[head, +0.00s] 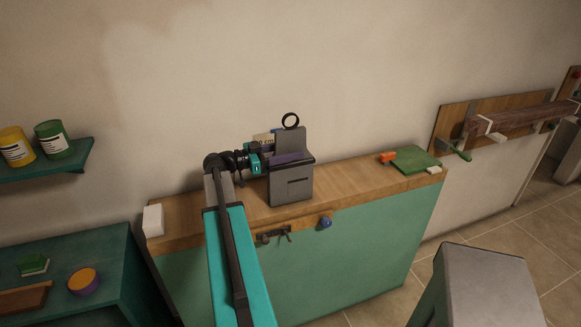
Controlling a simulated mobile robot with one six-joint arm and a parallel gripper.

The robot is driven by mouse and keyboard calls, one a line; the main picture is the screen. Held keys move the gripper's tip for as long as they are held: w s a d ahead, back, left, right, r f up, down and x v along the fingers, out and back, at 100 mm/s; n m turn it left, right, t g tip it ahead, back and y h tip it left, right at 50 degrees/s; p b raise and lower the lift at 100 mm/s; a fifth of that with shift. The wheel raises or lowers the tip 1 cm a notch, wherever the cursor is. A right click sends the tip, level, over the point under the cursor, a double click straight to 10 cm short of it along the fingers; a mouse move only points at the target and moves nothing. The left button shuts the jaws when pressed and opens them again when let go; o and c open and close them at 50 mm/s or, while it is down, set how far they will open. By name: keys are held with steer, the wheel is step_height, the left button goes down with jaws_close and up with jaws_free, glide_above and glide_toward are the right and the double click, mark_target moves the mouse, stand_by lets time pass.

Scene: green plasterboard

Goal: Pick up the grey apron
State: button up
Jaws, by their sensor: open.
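The grey apron (291,188) shows in the head view at the middle of the wooden counter. It looks upright and stiff, with a narrow bib, a wider lower part with a dark pocket slit, and a black neck loop (290,120) on top. A dark purplish strip crosses its middle. My gripper (268,159) is at the apron's left edge, at the height of this strip. It is open. Its fingertips are hard to make out against the apron, and I cannot tell whether they touch it.
The wooden counter (350,178) carries a white block (153,221) at left and a green cloth-like item (415,160) beside an orange object (388,157) at right. Shelves with cans (54,139) stand left. A grey box-like stool (485,285) stands front right. The counter's right half is mostly clear.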

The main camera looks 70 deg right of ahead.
steer(key=shift+c, duration=0.3)
jaws_close()
